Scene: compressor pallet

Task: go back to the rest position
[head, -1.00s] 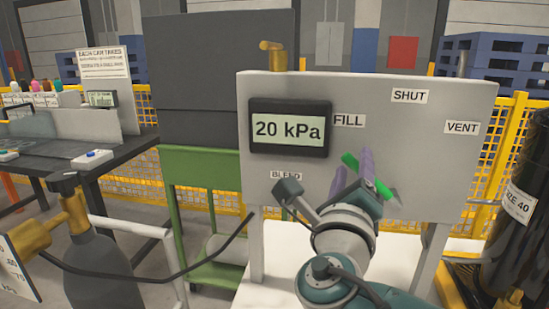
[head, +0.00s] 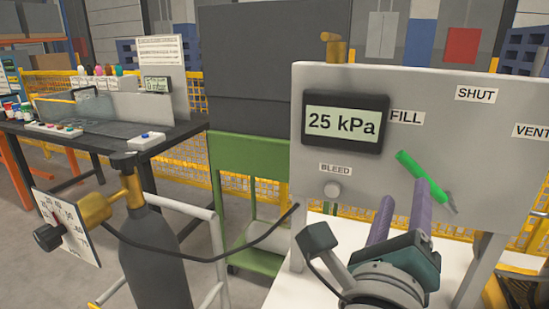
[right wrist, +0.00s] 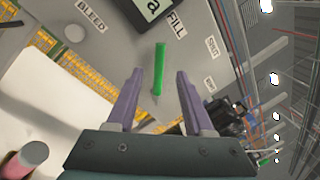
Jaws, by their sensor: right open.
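My right gripper (head: 402,194) is open and empty, its two purple fingers below and in front of the green valve lever (head: 412,168) on the grey panel (head: 460,130). The lever slants up and left toward the FILL label (head: 407,117). In the right wrist view the lever (right wrist: 159,68) appears between the open fingers (right wrist: 160,76), beyond their tips, and nothing is held. The panel gauge (head: 343,122) reads 25 kPa. My left gripper is not in view.
A grey cylinder (head: 155,255) with a brass valve, dial plate and black hose stands at the left front. A green cart (head: 240,160) stands behind it. A dark workbench (head: 110,140) is at the far left. A round BLEED button (head: 332,189) is on the panel.

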